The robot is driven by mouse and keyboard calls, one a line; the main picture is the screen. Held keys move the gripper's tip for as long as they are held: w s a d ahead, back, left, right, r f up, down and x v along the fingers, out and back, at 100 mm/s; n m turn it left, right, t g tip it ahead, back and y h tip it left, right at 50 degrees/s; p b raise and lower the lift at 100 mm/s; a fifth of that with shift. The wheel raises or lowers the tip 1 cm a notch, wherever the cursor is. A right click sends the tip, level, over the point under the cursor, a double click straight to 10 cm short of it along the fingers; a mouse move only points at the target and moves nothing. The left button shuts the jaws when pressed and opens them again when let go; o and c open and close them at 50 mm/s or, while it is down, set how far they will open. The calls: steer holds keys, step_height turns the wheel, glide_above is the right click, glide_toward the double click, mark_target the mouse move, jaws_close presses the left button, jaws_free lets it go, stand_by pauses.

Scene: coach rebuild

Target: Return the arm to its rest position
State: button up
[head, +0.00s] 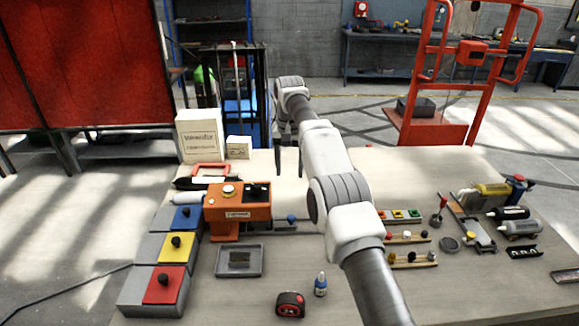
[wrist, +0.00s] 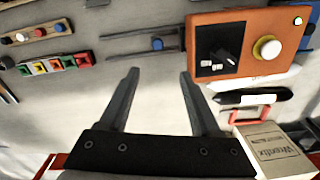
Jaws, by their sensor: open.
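My gripper (head: 288,166) is above the rear middle of the workbench (head: 440,170) in the head view, pointing down. In the wrist view my gripper (wrist: 158,78) shows two dark fingers spread apart with nothing between them. My arm reaches from the bottom right of the head view up and back over the bench. Below the fingers is bare pale bench top (wrist: 155,110). An orange control box (head: 238,208) stands to the left of the gripper; it also shows at the upper right of the wrist view (wrist: 245,45).
White boxes (head: 200,135) stand at the back left. Blue, yellow and red lidded bins (head: 173,250) line the left edge. A grey tray (head: 223,261), tape measure (head: 290,304) and small bottle (head: 320,285) lie in front. Tools and bottles (head: 520,228) crowd the right. A red hand truck (head: 440,130) stands behind.

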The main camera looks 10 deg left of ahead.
steer(key=shift+r, duration=0.1)
steer(key=s+d+r+t, duration=0.1)
steer(key=s+d+r, duration=0.1)
steer(key=d+r, duration=0.35)
steer(key=s+d+r, duration=0.1)
steer(key=d+r, duration=0.2)
steer(key=r, duration=0.5)
steer(key=s+d+r+t, duration=0.2)
steer(key=s+d+r, duration=0.6)
steer(key=s, duration=0.3)
steer(key=s+d+t, duration=0.1)
steer(key=s+d, duration=0.2)
steer(key=s, duration=0.4)
steer(key=s+d, duration=0.3)
steer(key=s, duration=0.5)
steer(key=s+d+f+t+b, duration=0.1)
steer(key=s+d+f, duration=0.2)
steer(key=s+f, duration=0.6)
steer(key=s, duration=0.3)
steer(key=shift+d+t, duration=0.2)
steer(key=shift+t, duration=0.1)
